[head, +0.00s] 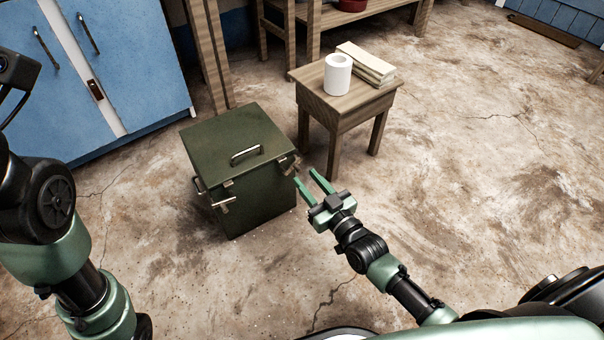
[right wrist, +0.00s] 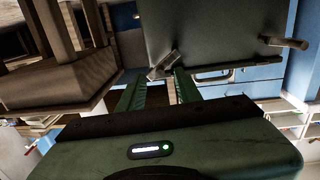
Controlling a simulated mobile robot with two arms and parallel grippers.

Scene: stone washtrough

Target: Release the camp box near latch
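The dark green camp box (head: 262,188) stands on the floor with its lid down and a metal handle (head: 246,155) on top. One latch (head: 224,203) is at the left of its front face, another latch (head: 290,166) at the right. My right gripper (head: 309,180) is open and empty, just off the right latch. In the right wrist view that latch (right wrist: 164,66) shows just beyond and between the fingertips (right wrist: 157,84); contact cannot be told. The other latch (right wrist: 287,43) sticks out farther right there. My left gripper is out of view; only its arm shows.
A small wooden stool (head: 345,107) stands right behind the box, bearing a white paper roll (head: 337,75) and pale stacked blocks (head: 368,63). A blue cabinet (head: 140,70) is at back left.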

